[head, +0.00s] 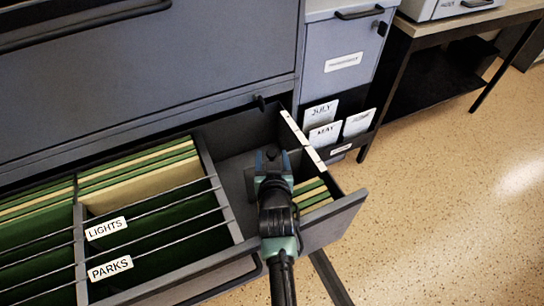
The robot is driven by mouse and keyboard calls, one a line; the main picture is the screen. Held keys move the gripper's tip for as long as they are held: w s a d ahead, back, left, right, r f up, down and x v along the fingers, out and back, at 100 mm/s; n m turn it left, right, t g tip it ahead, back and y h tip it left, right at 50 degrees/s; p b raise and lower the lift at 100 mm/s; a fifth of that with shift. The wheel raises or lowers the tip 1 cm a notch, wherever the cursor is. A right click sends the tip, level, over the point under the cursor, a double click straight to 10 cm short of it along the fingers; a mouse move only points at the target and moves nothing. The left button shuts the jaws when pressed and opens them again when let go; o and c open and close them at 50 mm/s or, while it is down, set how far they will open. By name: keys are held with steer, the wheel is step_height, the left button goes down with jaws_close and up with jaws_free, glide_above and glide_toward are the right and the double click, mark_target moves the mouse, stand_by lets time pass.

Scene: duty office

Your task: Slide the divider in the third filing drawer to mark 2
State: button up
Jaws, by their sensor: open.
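The filing drawer (345,205) is pulled open across the lower left. Its right-hand compartment has a dark, bare floor toward the back and several green and cream folders (312,192) at the front. A dark upright plate, which looks like the divider (295,160), shows just right of my gripper; the rest of it is hidden behind my gripper. A pale strip with dark marks (302,138) runs along the right wall's top; its numbers are too small to read. My gripper (268,160) is open, over this compartment beside the plate. I cannot tell whether they touch.
The drawer's left part holds hanging folders labelled LIGHTS (105,228) and PARKS (110,268), with thin rails across. The closed cabinet front (150,80) rises behind. A narrow cabinet (345,65) with cards and a table (440,40) stand at right. The speckled floor (450,200) is clear.

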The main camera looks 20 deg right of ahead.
step_height(320, 180, up, 10)
steer(key=p, duration=0.3)
steer(key=shift+p, duration=0.4)
